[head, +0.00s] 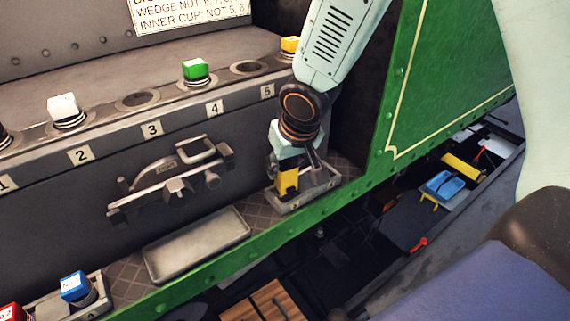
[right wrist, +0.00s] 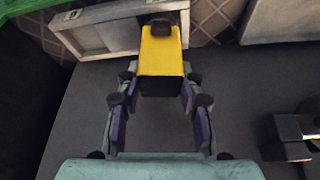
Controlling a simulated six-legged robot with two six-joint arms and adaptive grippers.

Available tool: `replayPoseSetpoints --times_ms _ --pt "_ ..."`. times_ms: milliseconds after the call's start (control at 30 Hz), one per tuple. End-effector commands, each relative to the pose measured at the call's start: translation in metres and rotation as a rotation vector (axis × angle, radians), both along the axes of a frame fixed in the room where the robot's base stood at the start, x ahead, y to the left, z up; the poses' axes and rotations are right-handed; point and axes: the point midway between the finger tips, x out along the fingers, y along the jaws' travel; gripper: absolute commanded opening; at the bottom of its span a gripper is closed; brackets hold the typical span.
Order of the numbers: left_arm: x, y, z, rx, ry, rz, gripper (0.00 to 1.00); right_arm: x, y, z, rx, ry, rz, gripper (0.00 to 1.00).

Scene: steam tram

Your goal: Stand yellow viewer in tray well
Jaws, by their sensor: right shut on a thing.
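The yellow viewer (head: 288,181) is upright at the small grey tray (head: 322,188) on the footplate's right end. My right gripper (head: 286,158) points down and is shut on the viewer from above. In the right wrist view the viewer (right wrist: 161,52) sits between the fingertips (right wrist: 160,82), its dark end over the right part of the tray (right wrist: 88,36). The tray has compartments. I cannot tell whether the viewer's foot is inside a well or just above it. My left gripper is not in view.
An empty grey tray (head: 197,246) lies left of it; a blue viewer (head: 75,287) stands in another tray. Numbered cups line the ledge above, with white (head: 63,108), green (head: 195,70) and yellow (head: 290,45) blocks. A handle (head: 170,180) juts out. The green panel (head: 440,80) is close at right.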

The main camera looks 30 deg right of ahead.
Motion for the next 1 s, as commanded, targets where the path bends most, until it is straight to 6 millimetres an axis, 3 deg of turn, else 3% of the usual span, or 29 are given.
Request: replayPoseSetpoints --times_ms 167,200,467,700,1000 --pt "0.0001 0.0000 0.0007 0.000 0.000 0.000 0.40 0.0006 0.0001 0.0013 0.000 -0.002 0.000 0.00" --pt "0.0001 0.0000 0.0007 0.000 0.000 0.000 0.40 0.0006 0.0001 0.0013 0.000 -0.002 0.000 0.40" --pt "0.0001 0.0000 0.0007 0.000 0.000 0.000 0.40 0.0004 0.0000 0.0010 0.000 -0.001 -0.001 0.62" --pt "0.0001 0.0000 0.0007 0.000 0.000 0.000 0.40 -0.0002 0.0000 0.0003 0.000 0.001 -0.001 0.64" --pt "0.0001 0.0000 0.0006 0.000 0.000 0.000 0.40 -0.0001 0.0000 0.0006 0.000 0.000 -0.001 0.90"
